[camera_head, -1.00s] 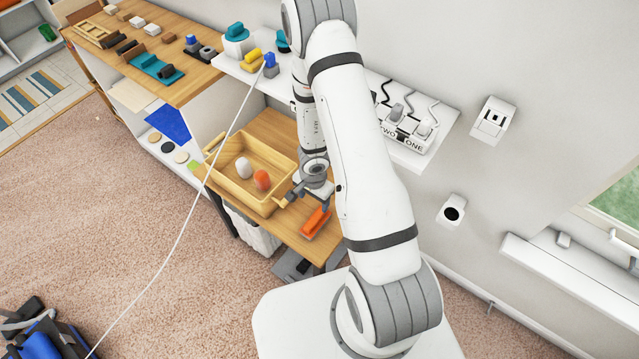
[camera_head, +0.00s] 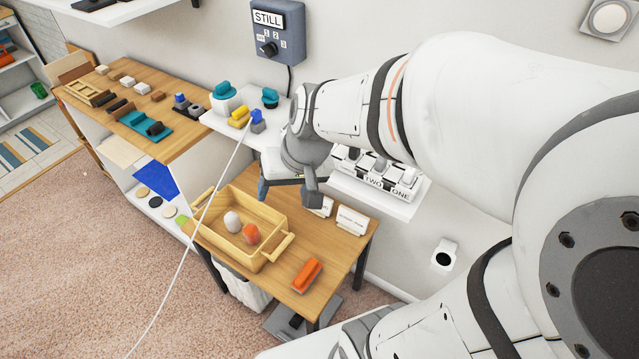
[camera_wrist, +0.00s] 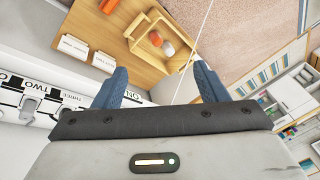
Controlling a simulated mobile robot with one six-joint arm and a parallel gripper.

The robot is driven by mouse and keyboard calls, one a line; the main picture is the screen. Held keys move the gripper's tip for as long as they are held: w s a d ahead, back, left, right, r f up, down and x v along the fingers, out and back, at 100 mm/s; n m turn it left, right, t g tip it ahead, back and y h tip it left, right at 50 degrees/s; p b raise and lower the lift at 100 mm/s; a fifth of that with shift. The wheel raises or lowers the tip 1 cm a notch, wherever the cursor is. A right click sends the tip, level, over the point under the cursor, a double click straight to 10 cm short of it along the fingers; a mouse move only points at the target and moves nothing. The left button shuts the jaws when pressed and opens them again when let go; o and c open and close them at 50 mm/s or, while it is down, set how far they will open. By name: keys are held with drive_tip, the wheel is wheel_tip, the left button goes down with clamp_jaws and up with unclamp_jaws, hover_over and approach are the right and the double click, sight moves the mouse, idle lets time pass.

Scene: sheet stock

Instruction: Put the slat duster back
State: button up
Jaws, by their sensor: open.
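An orange item (camera_head: 306,275) with a paler edge, which may be the slat duster, lies on the low wooden table (camera_head: 345,255). It is at the front right, beside the wooden tray (camera_head: 240,258). In the wrist view the orange item (camera_wrist: 108,5) is partly cut off at the top edge. My gripper (camera_head: 288,194) is open and empty, raised above the back of the table near the wall shelf. Its two blue-grey fingers are spread in the wrist view (camera_wrist: 163,82), with nothing between them.
The tray holds a white and an orange egg-like piece. Two white label cards (camera_head: 352,221) stand at the table's back. A wall shelf (camera_head: 375,195) carries labelled switches. A white cord (camera_head: 190,245) crosses in front of the tray. Bare tabletop lies right of the orange item.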

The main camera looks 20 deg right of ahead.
drive_tip(key=s+d+r+n+h, duration=0.1)
drive_tip(key=s+d+r+h, duration=0.1)
drive_tip(key=s+d+r, duration=0.2)
drive_tip(key=s, duration=0.3)
drive_tip(key=shift+s+d+r+h, duration=0.25)
drive_tip(key=shift+s+d+h, duration=0.05)
drive_tip(key=shift+s+d, duration=0.05)
drive_tip(key=shift+f, duration=0.15)
drive_tip(key=b+x, duration=0.2)
drive_tip(key=x, duration=0.1)
drive_tip(key=shift+s+b, duration=0.25)
drive_tip(key=shift+b, duration=0.1)
